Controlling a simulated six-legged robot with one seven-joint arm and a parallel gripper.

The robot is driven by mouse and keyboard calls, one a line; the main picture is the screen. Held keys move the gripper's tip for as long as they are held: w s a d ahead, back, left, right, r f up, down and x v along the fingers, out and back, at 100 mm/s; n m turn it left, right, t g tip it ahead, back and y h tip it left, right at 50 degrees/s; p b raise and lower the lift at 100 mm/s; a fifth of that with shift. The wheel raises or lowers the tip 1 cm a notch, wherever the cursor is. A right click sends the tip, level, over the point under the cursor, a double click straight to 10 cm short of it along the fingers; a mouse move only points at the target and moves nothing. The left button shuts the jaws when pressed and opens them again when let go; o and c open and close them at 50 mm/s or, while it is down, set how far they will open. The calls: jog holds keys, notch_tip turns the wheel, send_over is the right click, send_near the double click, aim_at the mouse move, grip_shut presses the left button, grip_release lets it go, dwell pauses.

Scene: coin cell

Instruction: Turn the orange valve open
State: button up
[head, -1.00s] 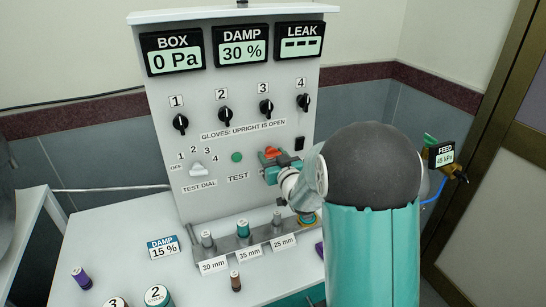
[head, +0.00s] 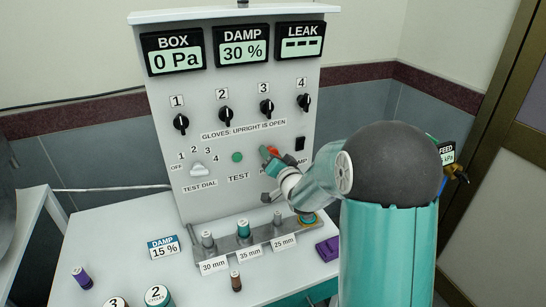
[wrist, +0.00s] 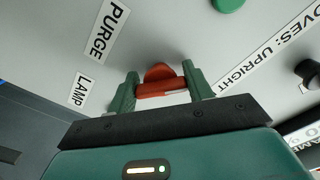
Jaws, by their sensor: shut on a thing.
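The orange valve handle (head: 273,150) is on the lower right of the white panel, right of the green TEST button. In the wrist view the orange valve handle (wrist: 162,88) shows as a red-orange bar with a rounded peak. My gripper (head: 269,159) is at the panel with its teal fingers on either side of the handle. In the wrist view my gripper (wrist: 161,84) is shut on the handle, one finger at each end of the bar. My wrist and arm partly hide the handle's lower side in the head view.
The PURGE label (wrist: 107,32) and LAMP label (wrist: 83,90) are beside the handle. A black switch (head: 300,144) is to the right. Below, a rack (head: 238,242) holds several plugs. A purple block (head: 328,249) lies right of it. Black glove knobs sit above.

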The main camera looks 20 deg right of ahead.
jog(key=m, duration=0.5)
jog(key=shift+m, duration=0.3)
jog(key=shift+r+m, duration=0.1)
jog(key=shift+m, duration=2.1)
jog(key=o, duration=1)
jog(key=shift+s, duration=0.1)
jog(key=s, duration=0.9)
jog(key=s+d, duration=0.1)
jog(key=s, duration=0.3)
jog(key=shift+s, duration=0.3)
